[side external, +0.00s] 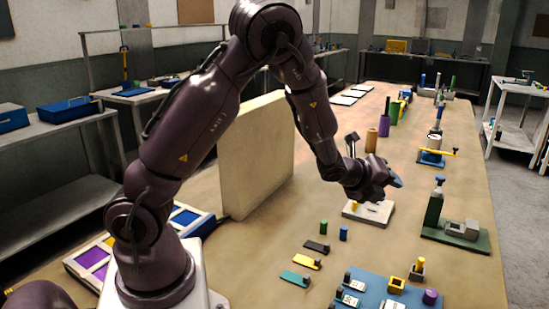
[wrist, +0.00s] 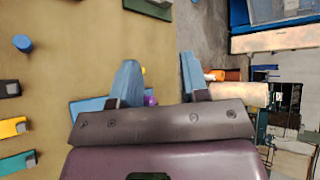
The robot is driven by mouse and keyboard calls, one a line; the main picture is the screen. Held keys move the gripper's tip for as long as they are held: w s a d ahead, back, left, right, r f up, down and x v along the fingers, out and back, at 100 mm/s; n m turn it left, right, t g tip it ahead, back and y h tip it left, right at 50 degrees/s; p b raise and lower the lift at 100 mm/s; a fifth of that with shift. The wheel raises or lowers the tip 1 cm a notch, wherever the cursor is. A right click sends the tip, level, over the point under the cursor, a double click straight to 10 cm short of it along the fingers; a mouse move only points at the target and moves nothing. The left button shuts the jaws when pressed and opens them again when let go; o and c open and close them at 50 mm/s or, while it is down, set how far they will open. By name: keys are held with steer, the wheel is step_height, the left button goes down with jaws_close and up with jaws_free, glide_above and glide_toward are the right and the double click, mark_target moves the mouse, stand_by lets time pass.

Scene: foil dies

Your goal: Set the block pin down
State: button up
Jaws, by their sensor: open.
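My gripper (side external: 393,181) hangs above the table near a white plate (side external: 354,213). In the wrist view its two blue fingers (wrist: 160,78) are apart, with nothing held between them. I cannot tell for sure which piece is the block pin. A small yellow block with a dark-topped pin (side external: 417,270) stands by the blue mat (side external: 375,292), beside another yellow block (side external: 396,285). A small green cylinder (side external: 323,226) and a blue cylinder (side external: 343,234) stand upright on the table. The blue one also shows in the wrist view (wrist: 22,43).
Black (side external: 316,246), yellow (side external: 306,262) and teal (side external: 295,278) pieces lie in front of the cylinders. A purple knob (side external: 430,296) is at the mat's right. A green-based press (side external: 455,235) stands near the table's right edge. A tall beige panel (side external: 255,155) stands behind my arm.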

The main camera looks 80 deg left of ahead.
steer(key=s+d+r+n+g, duration=0.2)
steer(key=s+d+r+n, duration=0.1)
steer(key=s+n, duration=0.4)
steer(key=s+d+r+n+g+h, duration=0.1)
steer(key=s+d+r+n+g, duration=0.1)
steer(key=s+r+n, duration=0.4)
steer(key=s+d+r+n+g, duration=0.2)
steer(key=s+d+r+n, duration=0.2)
steer(key=s+n, duration=0.4)
steer(key=s+r, duration=0.1)
steer(key=s, duration=0.6)
steer(key=shift+d+r+n+g+h, duration=0.2)
steer(key=shift+n+g+h, duration=0.1)
steer(key=shift+h, duration=0.1)
